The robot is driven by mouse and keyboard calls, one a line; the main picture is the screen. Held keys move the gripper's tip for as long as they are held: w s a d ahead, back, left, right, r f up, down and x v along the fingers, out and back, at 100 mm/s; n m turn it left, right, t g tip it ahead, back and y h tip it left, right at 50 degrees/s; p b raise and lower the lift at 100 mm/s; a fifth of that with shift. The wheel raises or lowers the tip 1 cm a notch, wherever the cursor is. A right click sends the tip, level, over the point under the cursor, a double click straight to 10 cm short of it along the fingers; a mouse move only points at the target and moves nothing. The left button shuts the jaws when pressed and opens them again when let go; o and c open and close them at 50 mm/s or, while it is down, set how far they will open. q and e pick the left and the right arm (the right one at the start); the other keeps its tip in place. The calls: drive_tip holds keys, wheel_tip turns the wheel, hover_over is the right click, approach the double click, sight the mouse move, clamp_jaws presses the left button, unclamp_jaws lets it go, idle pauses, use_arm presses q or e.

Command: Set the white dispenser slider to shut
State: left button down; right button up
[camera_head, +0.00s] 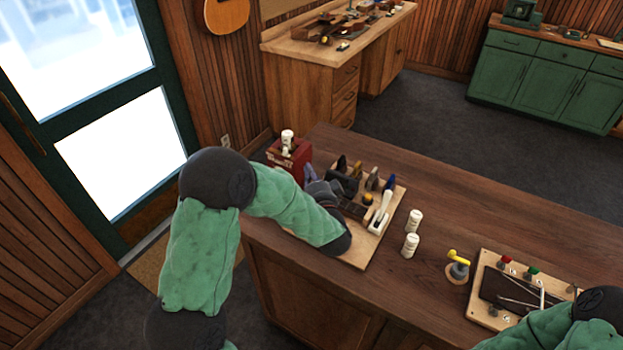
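A red box-shaped holder (290,160) stands at the left back corner of the wooden counter, with a white-capped container (287,139) on top. A white upright handle-like part (381,211) stands on a light wooden board (357,257) to its right. I cannot tell for sure which of these is the dispenser slider, nor its setting. My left gripper (326,188) is over the board's left part, between the red holder and the white part. My own forearm partly hides it, and its fingers blend with dark items. My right arm enters at the lower right; its gripper is not seen.
Two white bottles (411,245) stand right of the board. A yellow-topped item (458,264) and a tool tray (484,312) are further right on the counter (440,195). The counter's back middle is clear. A workbench (312,80) and green cabinets (545,83) stand behind.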

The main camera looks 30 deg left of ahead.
sight(296, 157)
use_arm(q)
drive_tip(key=w+a, duration=0.1)
drive_tip(key=a, duration=0.1)
drive_tip(key=w+a, duration=0.1)
drive_tip(key=a, duration=0.1)
drive_tip(key=w+a+b, duration=0.1)
drive_tip(key=w+a, duration=0.1)
drive_tip(key=shift+a, duration=0.3)
drive_tip(key=shift+w+a, duration=0.1)
drive_tip(key=shift+a, duration=0.3)
drive_tip(key=a, duration=0.4)
drive_tip(key=shift+w, duration=0.15)
drive_tip(key=shift+a, duration=0.15)
